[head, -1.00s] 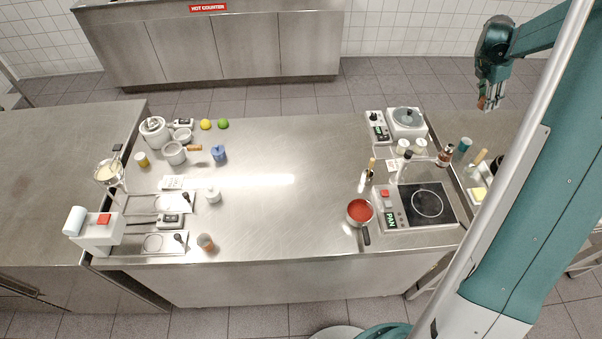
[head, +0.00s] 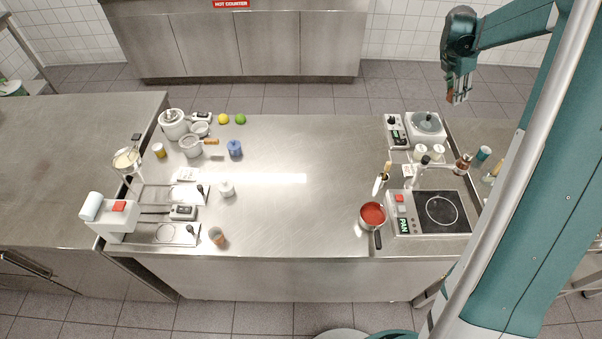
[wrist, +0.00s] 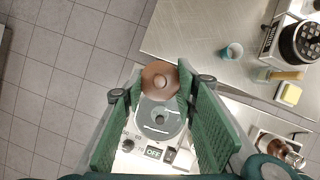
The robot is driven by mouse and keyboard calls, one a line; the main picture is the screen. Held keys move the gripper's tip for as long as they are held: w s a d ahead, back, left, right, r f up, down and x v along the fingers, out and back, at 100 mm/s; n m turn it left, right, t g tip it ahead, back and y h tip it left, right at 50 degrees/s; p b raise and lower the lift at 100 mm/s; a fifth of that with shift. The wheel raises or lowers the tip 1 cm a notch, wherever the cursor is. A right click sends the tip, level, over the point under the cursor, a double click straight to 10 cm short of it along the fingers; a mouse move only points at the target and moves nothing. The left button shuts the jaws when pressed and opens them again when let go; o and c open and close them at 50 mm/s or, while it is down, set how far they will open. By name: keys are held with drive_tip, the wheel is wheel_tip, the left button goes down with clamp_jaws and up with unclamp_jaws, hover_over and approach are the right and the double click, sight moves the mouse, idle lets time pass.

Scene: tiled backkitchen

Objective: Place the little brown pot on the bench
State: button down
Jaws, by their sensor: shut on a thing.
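The little brown pot (wrist: 160,80) shows in the wrist view as a round brown top with a small knob, held between the green fingers of my gripper (wrist: 153,92). In the head view my gripper (head: 457,96) hangs in the air at the upper right, near the far right corner of the steel bench (head: 300,215). A small brown patch at its tips is the pot, mostly hidden there. The pot is apart from the bench. In the wrist view it lies in front of a white appliance with a round grey lid (wrist: 160,118).
The middle of the bench is clear. A red-filled pan (head: 372,215) and a black hob (head: 440,211) stand at the right. A blue pot (head: 235,149), a lime (head: 240,118) and several vessels stand at the left. Shakers (head: 421,153) stand near the lidded appliance (head: 426,125).

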drive_tip(key=a+n+t+y, duration=0.15)
drive_tip(key=a+n, duration=0.35)
drive_tip(key=a, duration=4.1)
drive_tip(key=s+a+n+b, duration=0.1)
drive_tip(key=s+a+n, duration=0.1)
drive_tip(key=s+a, duration=0.8)
drive_tip(key=s+a+n+t, duration=0.1)
drive_tip(key=s+a, duration=0.4)
drive_tip(key=a, duration=0.8)
drive_tip(key=s+a+n+b, duration=0.1)
drive_tip(key=s+a+n, duration=0.1)
drive_tip(key=s+a, duration=0.8)
wheel_tip(320, 180, down, 5)
drive_tip(key=w+a, duration=0.2)
drive_tip(key=shift+w+y, duration=0.2)
drive_tip(key=shift+y, duration=0.25)
drive_tip(key=shift+f, duration=0.1)
drive_tip(key=shift+f, duration=3.1)
drive_tip(key=shift+f, duration=1.9)
